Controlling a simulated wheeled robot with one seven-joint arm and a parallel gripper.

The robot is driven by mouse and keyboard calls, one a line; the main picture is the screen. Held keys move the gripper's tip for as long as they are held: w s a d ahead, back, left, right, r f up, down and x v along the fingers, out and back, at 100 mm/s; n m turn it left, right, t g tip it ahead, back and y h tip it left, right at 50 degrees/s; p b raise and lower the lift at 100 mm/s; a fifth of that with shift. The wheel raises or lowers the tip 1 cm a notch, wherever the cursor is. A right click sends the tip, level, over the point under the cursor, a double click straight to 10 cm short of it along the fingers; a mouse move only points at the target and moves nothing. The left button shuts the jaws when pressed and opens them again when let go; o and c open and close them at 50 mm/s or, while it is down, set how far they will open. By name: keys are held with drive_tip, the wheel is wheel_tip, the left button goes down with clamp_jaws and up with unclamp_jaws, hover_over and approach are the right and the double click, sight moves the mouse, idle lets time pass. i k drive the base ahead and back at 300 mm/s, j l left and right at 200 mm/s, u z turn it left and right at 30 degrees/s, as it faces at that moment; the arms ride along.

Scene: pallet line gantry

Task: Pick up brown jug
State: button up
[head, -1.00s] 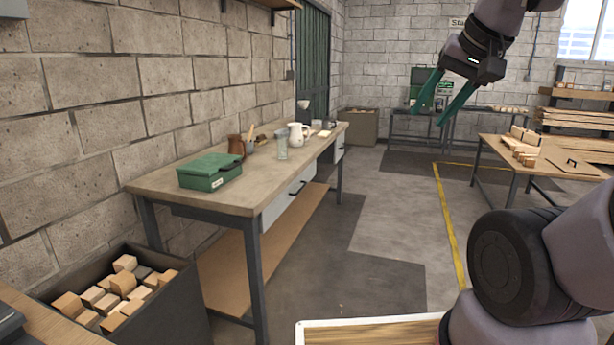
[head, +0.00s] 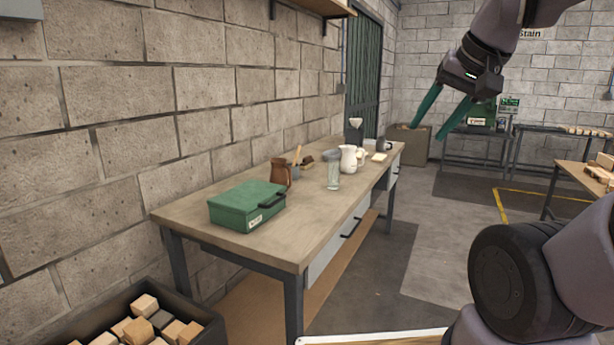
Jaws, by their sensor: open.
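The brown jug (head: 281,173) stands upright on the workbench (head: 190,212) against the block wall, just behind a green box. My gripper (head: 437,118) is raised in the upper right of the head view, with its two green fingers apart and nothing between them. It is well away from the jug and above the bench level. The lower part of the jug is partly hidden by the box's handle side.
The green box (head: 240,204) sits in front of the jug. A bin of wood blocks (head: 205,317) is at the lower left. Grey floor (head: 385,270) lies open right of the bench.

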sight(279, 175)
drive_tip(key=u, duration=0.45)
drive_tip(key=i+l+u, duration=0.2)
drive_tip(key=l+u, duration=0.15)
drive_tip(key=u, duration=0.15)
drive_tip(key=i+l+u, duration=0.15)
drive_tip(key=l+u, duration=0.35)
drive_tip(key=i+l+u, duration=0.25)
drive_tip(key=l, duration=0.95)
drive_tip(key=l+u, duration=0.3)
drive_tip(key=l, duration=2.15)
